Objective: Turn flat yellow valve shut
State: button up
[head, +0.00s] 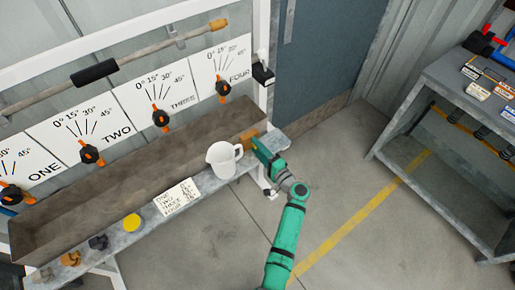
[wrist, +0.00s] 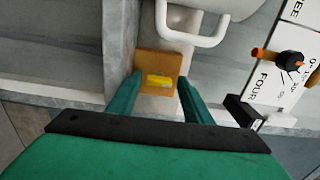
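A small flat yellow piece (wrist: 159,81), which looks like the yellow valve, sits on a tan-orange block (wrist: 168,62) in the wrist view. The block also shows in the head view (head: 247,137), at the right end of the trough. My gripper (wrist: 159,78) is open, with one green finger on each side of the yellow piece. I cannot tell whether either finger touches it or the block. In the head view my gripper (head: 262,150) reaches the block from the right and hides the yellow piece.
A white pitcher (head: 222,160) stands on the ledge close to my gripper. A note card (head: 177,197) and a yellow disc (head: 132,222) lie further left. Dial panels with black-and-orange knobs (head: 223,88) line the back. A grey shelf (head: 440,150) stands right; floor between is clear.

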jog(key=shift+f+m, duration=0.15)
jog(key=shift+m, duration=0.15)
jog(key=m, duration=0.4)
jog(key=shift+s+f, duration=0.1)
jog(key=m, duration=0.8)
jog(key=shift+m, duration=0.4)
jog(key=m, duration=0.4)
jog(key=shift+r+m, duration=0.2)
jog(key=shift+m, duration=0.2)
jog(key=v, duration=1.1)
jog(key=s+a+f+n+g+h, duration=0.1)
jog(key=s+a+f+n+h, duration=0.1)
jog(key=s+f, duration=0.4)
jog(key=s+a+f+n+g+h, duration=0.2)
jog(key=s+f+n+h, duration=0.3)
jog(key=s, duration=0.7)
jog(key=shift+s+a+f+n, duration=0.2)
jog(key=shift+a+f+n, duration=0.45)
jog(key=shift+f, duration=0.45)
